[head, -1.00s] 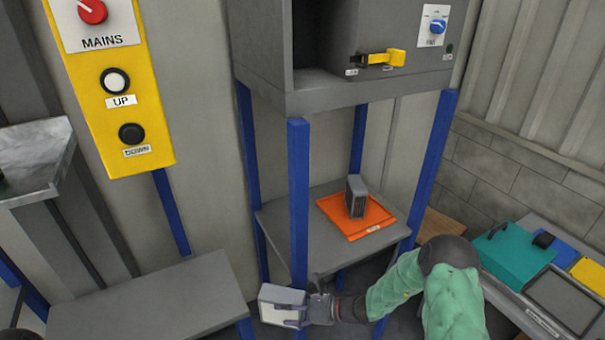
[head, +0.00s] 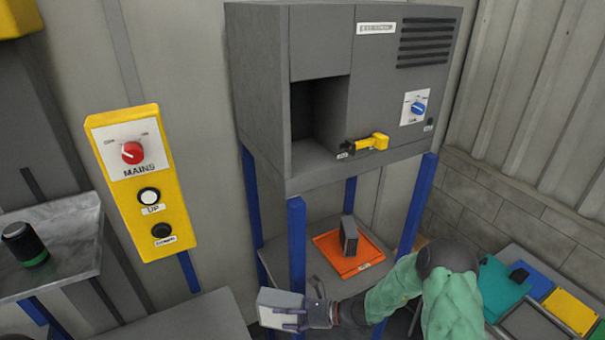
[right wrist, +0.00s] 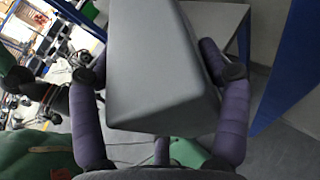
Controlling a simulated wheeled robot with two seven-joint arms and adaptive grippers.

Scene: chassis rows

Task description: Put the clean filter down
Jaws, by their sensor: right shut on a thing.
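My right gripper (head: 308,311) is shut on a grey box-shaped filter with a pale face (head: 281,308), held in front of the blue front leg of the stand. Another dark grey block, like a filter (head: 349,236), stands upright on an orange tray (head: 326,246) on the stand's lower shelf. The grey cabinet above has an open dark bay (head: 318,108). My left gripper is not in view.
A yellow panel (head: 145,190) with a red mains knob is at left. Blue legs (head: 297,240) bound the shelf. A metal shelf with a dark cylinder (head: 24,244) is far left; coloured bins (head: 500,285) are at right.

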